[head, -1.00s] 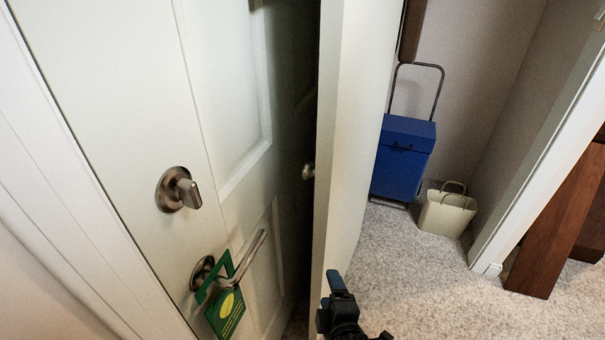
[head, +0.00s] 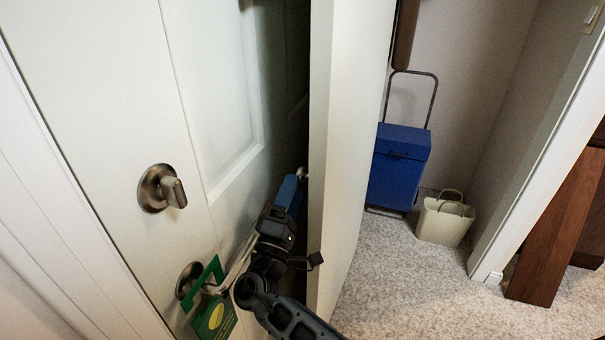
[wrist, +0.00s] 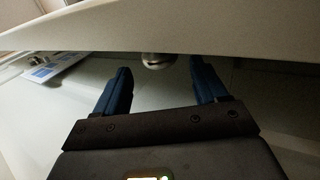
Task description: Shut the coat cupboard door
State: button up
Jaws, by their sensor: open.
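The coat cupboard door (head: 345,120) is a white panel standing open in the middle of the head view, its narrow edge toward me. A small round metal knob (head: 303,172) is on its left face. My gripper (head: 292,186) is in the gap left of this door, close to the knob. In the wrist view the knob (wrist: 157,61) shows between and just beyond my two blue fingers (wrist: 160,80), which are open and apart. The door (wrist: 160,25) crosses the top of that view. Whether a finger touches the door I cannot tell.
A white panelled door (head: 100,110) with a deadbolt (head: 162,188), a lever handle and a green hanging tag (head: 215,318) is close on my left. Inside the cupboard stand a blue wheeled box (head: 398,165) and a cream bag (head: 445,220).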

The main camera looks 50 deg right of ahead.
aim_at(300, 175)
jog(key=shift+p+x, duration=0.45)
jog(key=shift+x, duration=2.2)
jog(key=shift+c, duration=0.4)
grip_shut()
